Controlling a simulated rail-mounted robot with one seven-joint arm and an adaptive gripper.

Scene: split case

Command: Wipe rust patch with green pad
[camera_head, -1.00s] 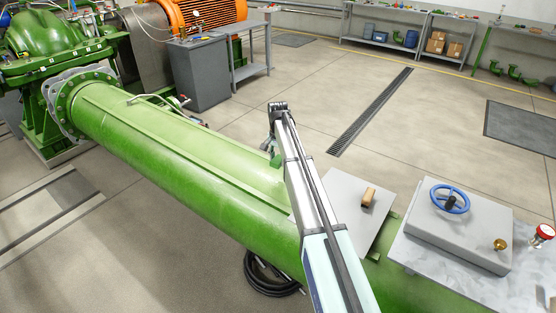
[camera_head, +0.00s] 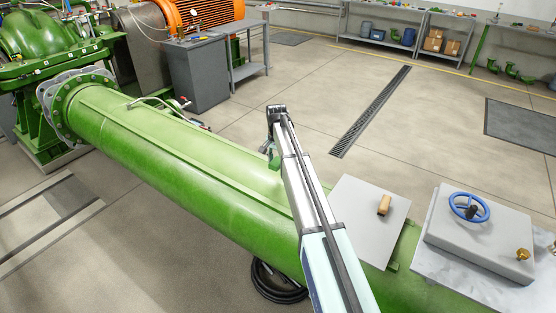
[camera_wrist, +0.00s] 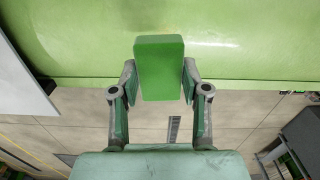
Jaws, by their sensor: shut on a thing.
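My gripper (camera_wrist: 159,88) is shut on the green pad (camera_wrist: 159,70), a plain rectangular block between its two fingers in the wrist view. The pad's far end shows against the green pipe (camera_wrist: 255,40); I cannot tell whether it touches the pipe. In the head view the long green pipe (camera_head: 190,180) runs from upper left to lower right, and my arm stands in front of it. I cannot make out a rust patch in either view.
A black hose coil (camera_head: 275,285) lies below.

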